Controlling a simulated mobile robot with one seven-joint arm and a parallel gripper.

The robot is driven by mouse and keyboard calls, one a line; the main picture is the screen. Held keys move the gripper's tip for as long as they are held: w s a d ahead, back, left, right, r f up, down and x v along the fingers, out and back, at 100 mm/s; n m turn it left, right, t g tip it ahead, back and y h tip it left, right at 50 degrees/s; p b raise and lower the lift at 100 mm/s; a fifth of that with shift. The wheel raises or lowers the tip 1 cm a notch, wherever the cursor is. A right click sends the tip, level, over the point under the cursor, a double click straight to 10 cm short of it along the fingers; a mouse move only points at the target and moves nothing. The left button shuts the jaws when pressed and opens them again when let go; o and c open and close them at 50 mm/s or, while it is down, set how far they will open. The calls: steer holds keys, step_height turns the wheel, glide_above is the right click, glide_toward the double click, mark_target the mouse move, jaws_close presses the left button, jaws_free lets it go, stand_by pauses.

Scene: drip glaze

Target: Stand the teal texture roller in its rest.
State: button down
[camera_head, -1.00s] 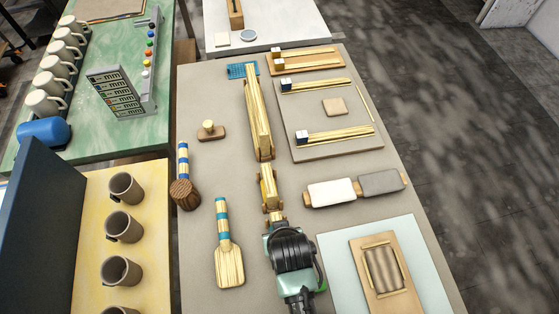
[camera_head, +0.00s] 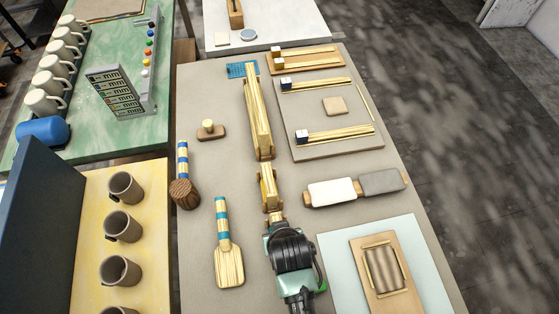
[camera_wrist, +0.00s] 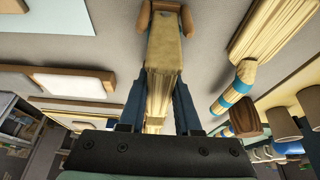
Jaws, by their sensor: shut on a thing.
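A small teal piece with a grid texture (camera_head: 242,70), which looks like the roller, lies at the far end of a long pale wooden piece (camera_head: 259,115). My gripper (camera_head: 275,217) is at the near end of a shorter pale wooden bar with brown ends (camera_head: 268,188), in line with the long piece. In the wrist view my dark blue fingers (camera_wrist: 160,100) are shut on this bar (camera_wrist: 165,50). I cannot tell whether the bar, the long piece and the teal piece are joined. I cannot identify the rest for certain.
A banded mallet (camera_head: 184,185) and paddle (camera_head: 228,250) lie left of my gripper. A white-and-grey block pair (camera_head: 355,189) lies right, near a board with a ribbed piece (camera_head: 385,270). A tray (camera_head: 335,152) stands behind. Mugs (camera_head: 122,228) line the yellow table.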

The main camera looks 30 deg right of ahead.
steer(key=c, duration=0.5)
jaws_free()
step_height(320, 180, up, 7)
steer(key=p, duration=0.7)
steer(key=shift+p, duration=0.3)
steer(key=shift+r, duration=0.1)
steer(key=b+v, duration=0.2)
steer(key=v, duration=1)
steer(key=shift+s+a+r, duration=0.1)
steer(key=shift+s+r, duration=0.1)
steer(key=shift+r, duration=0.1)
